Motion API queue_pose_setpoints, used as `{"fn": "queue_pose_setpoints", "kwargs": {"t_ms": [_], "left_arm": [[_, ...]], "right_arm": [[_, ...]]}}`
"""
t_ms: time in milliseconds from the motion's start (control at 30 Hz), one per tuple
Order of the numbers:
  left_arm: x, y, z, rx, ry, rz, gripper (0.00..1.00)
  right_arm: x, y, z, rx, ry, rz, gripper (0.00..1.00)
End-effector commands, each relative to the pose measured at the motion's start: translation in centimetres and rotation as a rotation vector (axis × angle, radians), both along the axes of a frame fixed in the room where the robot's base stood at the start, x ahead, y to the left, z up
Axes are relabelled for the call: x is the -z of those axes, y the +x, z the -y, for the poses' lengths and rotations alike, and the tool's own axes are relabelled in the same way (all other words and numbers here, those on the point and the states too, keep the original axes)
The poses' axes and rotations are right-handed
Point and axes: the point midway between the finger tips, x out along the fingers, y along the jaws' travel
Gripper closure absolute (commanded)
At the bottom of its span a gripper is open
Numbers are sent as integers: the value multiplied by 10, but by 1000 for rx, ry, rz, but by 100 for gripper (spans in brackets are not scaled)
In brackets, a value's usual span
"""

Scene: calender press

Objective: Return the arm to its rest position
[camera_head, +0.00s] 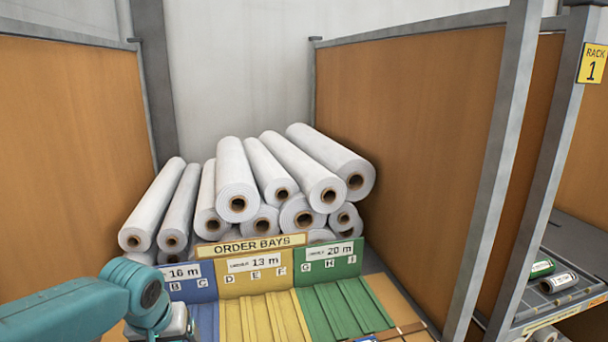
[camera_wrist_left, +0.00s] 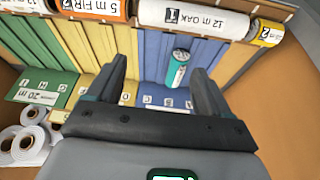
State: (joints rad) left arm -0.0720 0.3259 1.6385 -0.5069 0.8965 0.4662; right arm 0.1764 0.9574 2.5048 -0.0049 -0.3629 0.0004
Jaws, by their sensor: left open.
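My left arm (camera_head: 90,305) comes in at the lower left of the head view, its wrist at the bottom edge in front of the blue bay; the fingers are not visible there. In the left wrist view my left gripper (camera_wrist_left: 158,80) is open, its two dark fingers apart. A small teal and white roll (camera_wrist_left: 178,68) shows between and beyond the fingers, in the blue bay (camera_wrist_left: 152,50). It looks apart from both fingers. My right gripper is in neither view.
The order bays board (camera_head: 252,246) stands behind the blue, yellow (camera_head: 262,318) and green (camera_head: 342,308) bays. Several white rolls (camera_head: 300,165) are stacked behind it. Brown partitions (camera_head: 410,150) stand on both sides. A shelf with small rolls (camera_head: 558,282) is at right. A 12 m OAK roll (camera_wrist_left: 195,18) lies across the wrist view's top.

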Motion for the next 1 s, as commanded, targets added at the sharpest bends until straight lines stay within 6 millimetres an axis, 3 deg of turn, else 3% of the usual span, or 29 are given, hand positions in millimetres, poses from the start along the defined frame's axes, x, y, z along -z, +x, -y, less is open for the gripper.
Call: {"fn": "queue_pose_setpoints", "kwargs": {"t_ms": [267, 433, 600, 700, 933, 967, 1000], "left_arm": [[92, -10, 37, 98, -95, -74, 20], [165, -37, 66, 148, -186, -131, 20], [253, -99, 100, 161, -300, -203, 20], [292, -143, 114, 143, -348, -238, 20], [343, -250, 128, 74, -379, -317, 20], [354, -256, 127, 70, -375, -318, 20], [374, -248, 127, 72, -373, -303, 20]], "right_arm": [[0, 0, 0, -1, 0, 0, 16], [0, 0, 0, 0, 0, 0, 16], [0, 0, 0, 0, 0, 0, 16], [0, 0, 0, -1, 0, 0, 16], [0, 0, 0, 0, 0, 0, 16], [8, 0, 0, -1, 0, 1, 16], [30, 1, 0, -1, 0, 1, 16]]}}
